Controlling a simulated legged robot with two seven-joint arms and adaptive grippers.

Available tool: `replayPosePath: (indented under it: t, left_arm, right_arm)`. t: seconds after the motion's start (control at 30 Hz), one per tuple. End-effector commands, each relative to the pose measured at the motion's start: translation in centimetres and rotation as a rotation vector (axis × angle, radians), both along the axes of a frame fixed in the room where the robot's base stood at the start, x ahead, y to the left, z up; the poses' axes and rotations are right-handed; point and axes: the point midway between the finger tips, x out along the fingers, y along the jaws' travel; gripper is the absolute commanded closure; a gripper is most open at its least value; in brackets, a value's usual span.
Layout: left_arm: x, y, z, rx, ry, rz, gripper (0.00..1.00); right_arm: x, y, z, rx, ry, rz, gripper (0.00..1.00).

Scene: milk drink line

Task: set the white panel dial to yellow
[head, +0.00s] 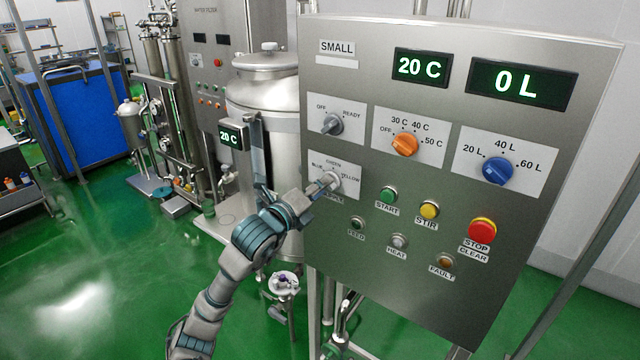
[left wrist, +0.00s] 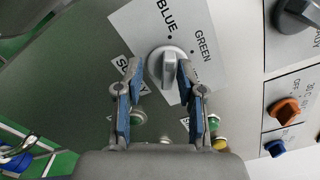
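The white panel dial (head: 332,181) is a pale knob on a white plate at the panel's lower left, marked BLUE, GREEN and YELLOW. In the left wrist view the dial (left wrist: 167,68) shows a raised ridge that lines up roughly with the dot by BLUE. My left gripper (head: 316,190) is at the dial. In the left wrist view its fingers (left wrist: 159,70) stand either side of the knob, with a gap at the left finger; the right finger overlaps the knob's edge, and contact is unclear. My right gripper is not in view.
Above is a grey OFF/READY dial (head: 332,124). An orange temperature dial (head: 405,145) and a blue volume dial (head: 497,171) sit to the right. START (head: 389,195), STIR (head: 429,210) and red STOP (head: 482,230) buttons are close below right. A steel tank (head: 268,100) stands behind my arm.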

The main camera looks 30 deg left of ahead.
Motion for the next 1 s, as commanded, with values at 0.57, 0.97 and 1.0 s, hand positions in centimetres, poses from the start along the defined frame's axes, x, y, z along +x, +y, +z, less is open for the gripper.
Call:
replayPosePath:
  t: [0.57,0.97,1.0]
  left_arm:
    - [0.43,0.01,0.01,-0.001,-0.003,-0.001,1.00]
    - [0.39,0.23,0.08,0.048,-0.010,0.004,1.00]
    - [0.39,0.25,0.07,0.066,-0.011,0.004,1.00]
  right_arm:
    - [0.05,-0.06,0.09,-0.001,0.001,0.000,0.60]
    - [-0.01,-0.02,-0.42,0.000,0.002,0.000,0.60]
    - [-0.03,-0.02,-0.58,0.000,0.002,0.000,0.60]
